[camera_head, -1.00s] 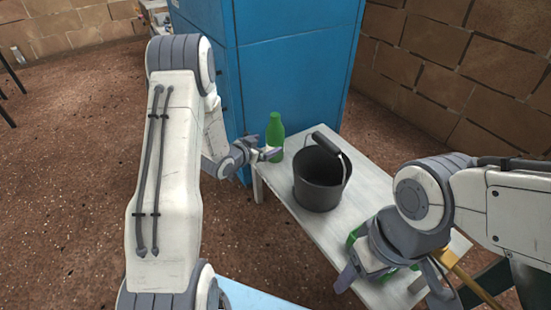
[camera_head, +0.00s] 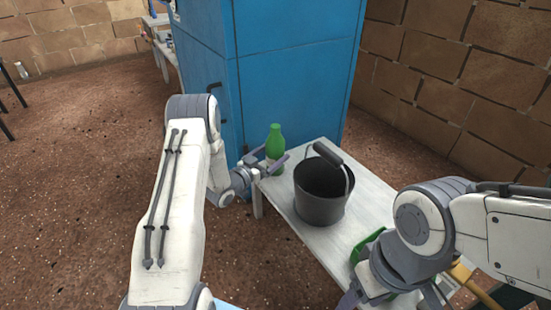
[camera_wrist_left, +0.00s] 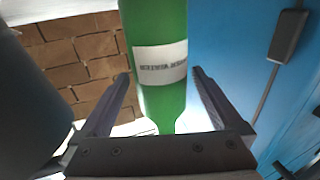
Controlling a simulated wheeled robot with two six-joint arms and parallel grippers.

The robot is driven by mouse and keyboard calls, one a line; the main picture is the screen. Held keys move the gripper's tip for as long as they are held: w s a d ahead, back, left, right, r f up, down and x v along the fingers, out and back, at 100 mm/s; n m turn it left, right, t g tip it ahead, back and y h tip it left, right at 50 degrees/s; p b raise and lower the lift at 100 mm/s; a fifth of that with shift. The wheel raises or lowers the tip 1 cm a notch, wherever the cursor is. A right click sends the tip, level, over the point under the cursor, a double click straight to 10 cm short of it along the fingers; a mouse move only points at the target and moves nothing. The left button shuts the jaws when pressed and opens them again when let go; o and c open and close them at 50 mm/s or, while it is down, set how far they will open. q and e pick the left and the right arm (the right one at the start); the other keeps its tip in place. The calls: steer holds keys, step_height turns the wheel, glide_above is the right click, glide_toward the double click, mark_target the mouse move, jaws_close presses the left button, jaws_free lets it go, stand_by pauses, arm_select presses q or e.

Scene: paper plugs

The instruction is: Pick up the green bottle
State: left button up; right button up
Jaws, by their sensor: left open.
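The green bottle (camera_head: 275,143) with a white label stands upright at the far left end of the grey-white table (camera_head: 375,190). In the left wrist view the bottle (camera_wrist_left: 158,95) stands between the two open fingers (camera_wrist_left: 160,100), with a gap showing on each side. My right gripper (camera_head: 355,295) is at the bottom right, partly hidden by its own wrist, so I cannot tell how its jaws stand.
A dark bucket (camera_head: 320,195) with a raised handle stands on the table just right of the bottle. A green object (camera_head: 366,244) lies near my right wrist, partly hidden. A tall blue cabinet (camera_head: 285,75) rises behind the bottle.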

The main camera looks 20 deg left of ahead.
arm_select(q)
steer(key=b+x, duration=0.2)
steer(key=x, duration=0.1)
steer(key=shift+w+d+f, duration=0.1)
steer(key=shift+w+f, duration=0.05)
steer(key=shift+w, duration=0.15)
steer(key=shift+w+d, duration=0.1)
steer(key=shift+w, duration=0.25)
steer(key=c, duration=1.1)
